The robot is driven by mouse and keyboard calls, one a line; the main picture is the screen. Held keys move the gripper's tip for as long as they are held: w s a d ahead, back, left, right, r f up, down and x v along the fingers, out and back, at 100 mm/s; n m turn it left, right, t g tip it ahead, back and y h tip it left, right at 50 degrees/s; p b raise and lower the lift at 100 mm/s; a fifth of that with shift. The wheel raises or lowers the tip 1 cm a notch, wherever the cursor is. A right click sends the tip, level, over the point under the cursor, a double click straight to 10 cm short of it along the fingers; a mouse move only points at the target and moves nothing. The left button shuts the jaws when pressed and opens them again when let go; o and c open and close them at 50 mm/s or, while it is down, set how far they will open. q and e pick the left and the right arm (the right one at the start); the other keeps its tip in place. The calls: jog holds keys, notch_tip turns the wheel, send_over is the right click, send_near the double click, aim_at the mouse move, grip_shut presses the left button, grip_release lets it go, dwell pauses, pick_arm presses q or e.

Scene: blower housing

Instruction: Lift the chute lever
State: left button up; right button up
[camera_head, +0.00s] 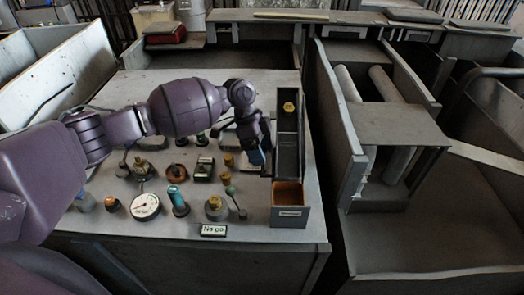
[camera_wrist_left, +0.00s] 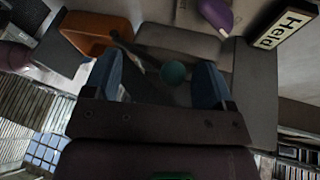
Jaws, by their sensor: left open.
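The chute (camera_head: 288,140) is a tall grey trough at the right of the panel, with an orange-lined tray (camera_head: 289,192) at its lower end and a brass nut (camera_head: 289,107) near its top. My left gripper (camera_head: 257,155) is at the chute's left side, pointing down. In the left wrist view its blue fingers (camera_wrist_left: 165,85) are spread. A dark lever with a teal ball knob (camera_wrist_left: 172,72) shows between them; I cannot tell whether they touch it. A green-knobbed lever (camera_head: 231,190) stands left of the tray; I cannot tell whether it is the same one.
The panel (camera_head: 262,255) carries a round gauge (camera_head: 146,207), a teal-topped part (camera_head: 177,200), a "No go" sign (camera_head: 213,230) and several small fittings left of the chute. A "Held" sign (camera_wrist_left: 283,28) shows in the left wrist view. Grey bins stand to the right.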

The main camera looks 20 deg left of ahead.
pick_arm(q)
jog(key=shift+d+f, duration=0.2)
jog(key=shift+f, duration=0.35)
